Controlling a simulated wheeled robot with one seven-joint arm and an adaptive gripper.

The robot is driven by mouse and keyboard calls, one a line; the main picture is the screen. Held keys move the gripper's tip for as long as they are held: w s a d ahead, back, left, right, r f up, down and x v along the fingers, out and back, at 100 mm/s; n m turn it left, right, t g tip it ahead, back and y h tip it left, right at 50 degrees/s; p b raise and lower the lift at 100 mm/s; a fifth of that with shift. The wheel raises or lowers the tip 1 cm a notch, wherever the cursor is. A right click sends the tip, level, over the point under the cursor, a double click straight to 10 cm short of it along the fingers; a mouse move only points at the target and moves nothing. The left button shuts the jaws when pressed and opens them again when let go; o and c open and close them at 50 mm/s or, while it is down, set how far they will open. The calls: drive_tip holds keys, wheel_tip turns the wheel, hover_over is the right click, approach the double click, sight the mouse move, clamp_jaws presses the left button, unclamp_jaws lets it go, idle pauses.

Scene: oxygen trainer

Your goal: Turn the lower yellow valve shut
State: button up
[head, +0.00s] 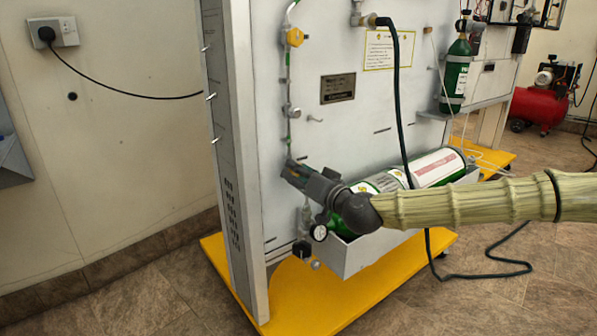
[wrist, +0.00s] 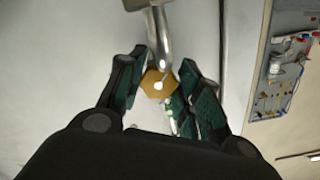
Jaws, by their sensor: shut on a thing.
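The lower yellow valve (wrist: 152,84) shows in the wrist view as a hexagonal yellow knob with a bright centre, below a grey pipe. My gripper (head: 291,168) is at the lower part of the panel's pipe line in the head view. Its two dark green fingers lie on either side of the knob in the wrist view, shut on it. In the head view the gripper hides this valve. Another yellow valve (head: 295,37) sits higher on the same pipe line, clear of the gripper.
A green and white cylinder (head: 437,167) lies in a grey tray (head: 362,254) right of my gripper. A pressure gauge (head: 320,232) is just below it. A dark hose (head: 402,100) hangs down the panel. The yellow base (head: 330,300) extends below.

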drive_tip(key=shift+m, duration=0.3)
drive_tip(key=o, duration=1)
drive_tip(key=shift+d, duration=0.1)
drive_tip(key=shift+o, duration=0.2)
drive_tip(key=v, duration=1.2)
